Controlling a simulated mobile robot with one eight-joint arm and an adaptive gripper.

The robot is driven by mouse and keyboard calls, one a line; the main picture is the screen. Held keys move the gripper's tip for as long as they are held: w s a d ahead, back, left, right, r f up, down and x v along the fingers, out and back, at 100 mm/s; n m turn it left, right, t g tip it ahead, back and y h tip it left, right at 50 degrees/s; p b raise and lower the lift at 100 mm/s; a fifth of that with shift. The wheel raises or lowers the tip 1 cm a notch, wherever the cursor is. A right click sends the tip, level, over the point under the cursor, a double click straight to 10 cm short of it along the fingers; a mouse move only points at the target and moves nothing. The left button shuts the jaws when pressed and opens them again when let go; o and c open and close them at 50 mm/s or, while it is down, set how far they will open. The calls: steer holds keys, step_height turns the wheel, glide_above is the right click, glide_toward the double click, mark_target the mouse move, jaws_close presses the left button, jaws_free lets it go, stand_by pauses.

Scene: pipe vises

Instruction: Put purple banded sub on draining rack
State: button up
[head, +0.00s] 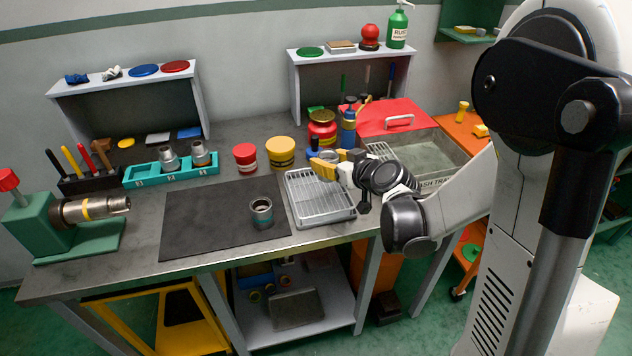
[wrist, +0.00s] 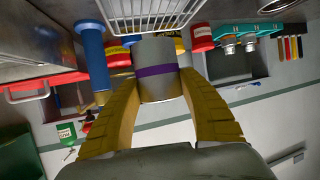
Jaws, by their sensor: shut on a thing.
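The purple banded sub (wrist: 155,52) is a grey metal cylinder with a purple band around it. My gripper (wrist: 160,88) is shut on it, one yellow finger on each side. In the head view my gripper (head: 326,166) is above the back part of the draining rack, and the sub's grey rim (head: 329,156) shows between the yellow fingers. The draining rack (head: 322,205) is an empty wire rack on the bench, right of a dark mat. Its wires (wrist: 150,14) also show at the top of the wrist view. The gap between sub and rack is hard to judge.
Another grey sub (head: 261,213) stands on the dark mat (head: 205,225). Yellow and red tins (head: 280,151) and a blue bottle stand behind the rack. The wash tray (head: 425,155) is to the right. A teal holder (head: 172,172) and green vise (head: 50,225) are left.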

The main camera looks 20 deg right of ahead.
steer(key=shift+w+a+f+b, duration=0.4)
steer(key=shift+w+a+f, duration=0.65)
steer(key=shift+w, duration=0.2)
steer(key=shift+f+b, duration=1.1)
steer(key=shift+f, duration=0.8)
steer(key=shift+f, duration=0.15)
steer(key=o, duration=1.3)
steer(key=shift+o, duration=0.2)
